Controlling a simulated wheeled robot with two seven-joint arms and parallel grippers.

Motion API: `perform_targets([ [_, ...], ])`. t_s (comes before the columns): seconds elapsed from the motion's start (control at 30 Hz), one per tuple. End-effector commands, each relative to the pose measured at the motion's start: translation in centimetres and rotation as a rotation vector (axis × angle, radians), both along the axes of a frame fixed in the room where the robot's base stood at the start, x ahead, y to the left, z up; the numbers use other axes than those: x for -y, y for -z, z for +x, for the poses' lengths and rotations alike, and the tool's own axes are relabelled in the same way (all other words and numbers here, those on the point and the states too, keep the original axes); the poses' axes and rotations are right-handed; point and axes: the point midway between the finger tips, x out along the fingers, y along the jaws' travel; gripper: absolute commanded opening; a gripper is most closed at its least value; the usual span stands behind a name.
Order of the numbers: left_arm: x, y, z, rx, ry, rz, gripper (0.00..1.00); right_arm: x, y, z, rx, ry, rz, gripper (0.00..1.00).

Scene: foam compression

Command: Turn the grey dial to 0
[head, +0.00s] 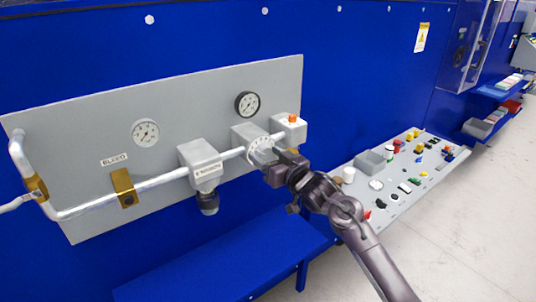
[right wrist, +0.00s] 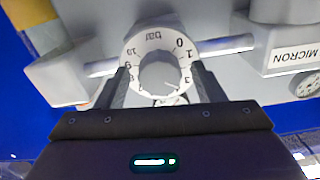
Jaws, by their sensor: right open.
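The grey dial (right wrist: 159,74) sits in a white ring scale marked "bar", with 0 and 1 at the upper right and 8, 9 and 10 on the left. I cannot tell which number it points to. In the head view the dial's white scale (head: 260,148) faces out from a grey block on the pipe. My right gripper (right wrist: 160,88) is open in front of the dial, one finger on each side of it. It also shows in the head view (head: 277,165), partly hiding the dial. I cannot tell whether the fingers touch it.
A grey panel (head: 90,120) carries a silver pipe (head: 105,203), two gauges and a labelled block (head: 201,163) left of the dial. An orange-topped block (head: 290,128) is close right. A blue bench (head: 225,258) lies below, with a parts board (head: 400,205) at right.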

Motion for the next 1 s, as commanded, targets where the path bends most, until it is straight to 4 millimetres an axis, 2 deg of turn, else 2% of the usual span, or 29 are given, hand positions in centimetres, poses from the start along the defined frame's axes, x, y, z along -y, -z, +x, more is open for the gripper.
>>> perform_targets([
  [0.27,0.01,-0.05,0.29,0.005,0.000,0.000,0.00,-0.05,0.07,0.09,-0.001,0.001,-0.001,0.61],
  [0.6,0.04,-0.06,0.50,0.008,0.000,-0.001,0.00,-0.02,0.07,0.08,0.000,0.001,0.000,0.18],
  [1.0,0.04,0.64,0.48,0.007,0.000,-0.001,0.00,-0.01,0.21,0.09,0.050,0.001,-0.069,0.18],
])
